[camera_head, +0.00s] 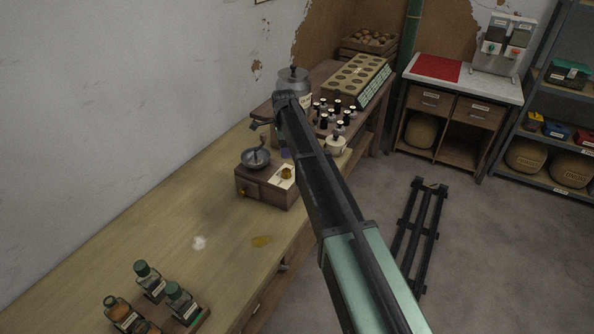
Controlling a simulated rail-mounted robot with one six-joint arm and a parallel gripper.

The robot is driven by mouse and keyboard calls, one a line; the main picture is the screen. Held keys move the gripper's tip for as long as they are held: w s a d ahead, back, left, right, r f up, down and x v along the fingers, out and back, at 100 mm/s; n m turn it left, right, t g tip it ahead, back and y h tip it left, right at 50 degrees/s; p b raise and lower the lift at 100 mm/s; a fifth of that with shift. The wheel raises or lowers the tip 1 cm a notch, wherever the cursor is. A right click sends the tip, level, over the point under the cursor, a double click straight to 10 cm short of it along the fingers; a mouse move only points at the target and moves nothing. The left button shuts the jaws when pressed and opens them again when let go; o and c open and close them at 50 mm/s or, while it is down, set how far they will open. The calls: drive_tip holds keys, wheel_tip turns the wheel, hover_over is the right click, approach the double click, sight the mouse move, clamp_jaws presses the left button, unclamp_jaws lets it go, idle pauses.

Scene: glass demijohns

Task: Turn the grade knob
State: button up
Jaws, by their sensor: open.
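A wooden grinder box (265,188) with a grey metal bowl (256,158) on top stands on the long bench. A pale plate (284,181) on its right side carries a small orange-brown knob (287,173), which looks like the grade knob. Markings on the plate are too small to read. My arm reaches in from the lower right, and its wrist is above and behind the grinder. I cannot see anything between the jaws.
Several small dark-capped bottles (337,117) and a pale round jar (335,144) stand behind and right of the grinder. A metal canister (293,80) is farther back. Green-capped bottles (152,281) stand at the front left. The bench between is mostly clear.

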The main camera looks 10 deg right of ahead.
sight(286, 170)
wheel_tip(286, 170, down, 11)
drive_tip(key=b, duration=1.1)
drive_tip(key=shift+d, duration=0.1)
drive_tip(key=shift+r, duration=0.15)
drive_tip(key=c, duration=0.9)
